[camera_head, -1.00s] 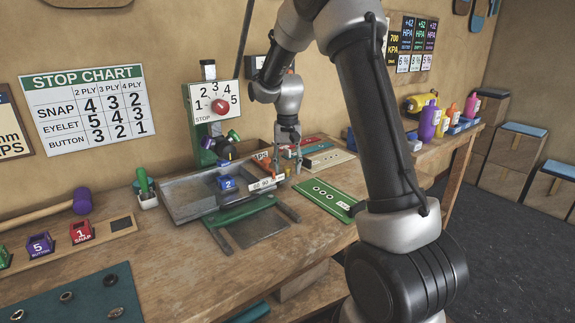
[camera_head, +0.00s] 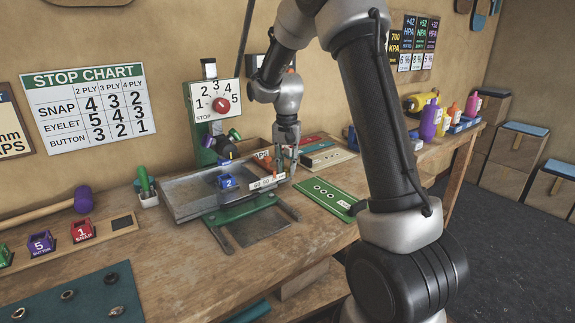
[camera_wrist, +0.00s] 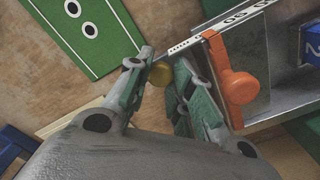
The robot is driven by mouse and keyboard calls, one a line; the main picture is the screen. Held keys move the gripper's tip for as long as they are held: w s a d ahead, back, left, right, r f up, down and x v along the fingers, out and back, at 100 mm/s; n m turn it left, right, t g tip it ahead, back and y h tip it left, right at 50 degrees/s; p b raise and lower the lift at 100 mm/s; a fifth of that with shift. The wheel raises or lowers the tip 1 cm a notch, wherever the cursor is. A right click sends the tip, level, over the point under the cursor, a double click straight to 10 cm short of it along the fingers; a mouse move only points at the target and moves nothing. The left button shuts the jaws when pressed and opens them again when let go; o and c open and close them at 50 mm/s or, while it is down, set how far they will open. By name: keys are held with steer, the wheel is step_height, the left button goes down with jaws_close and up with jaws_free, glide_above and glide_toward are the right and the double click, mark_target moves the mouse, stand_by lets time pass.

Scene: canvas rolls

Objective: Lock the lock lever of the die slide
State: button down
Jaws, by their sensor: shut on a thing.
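The die slide is a grey metal tray (camera_head: 180,196) on a green base (camera_head: 240,211); its edge shows at the right of the wrist view. An orange lever (camera_wrist: 236,86) with a round hub sits at the slide's near end. My gripper (camera_head: 291,162) is low at the slide's right end.
A blue block marked 2 (camera_head: 227,181) sits in the tray. A green board with white rings (camera_head: 326,197) lies right of the slide. A stop dial (camera_head: 216,103) stands behind. Colored blocks (camera_head: 82,231) and a mallet (camera_head: 82,199) are at left.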

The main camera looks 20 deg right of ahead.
steer(key=c, duration=1.2)
jaws_free()
steer(key=shift+a, duration=0.1)
step_height(320, 180, up, 8)
steer(key=shift+f, duration=0.25)
steer(key=s+r+n+t, duration=0.2)
steer(key=s+r+n, duration=0.1)
steer(key=s, duration=1.3)
steer(key=s+r+n+t, duration=0.2)
steer(key=s+r+n, duration=0.2)
steer(key=s, duration=1.1)
steer(key=shift+s+d, duration=0.3)
steer(key=shift+s, duration=0.1)
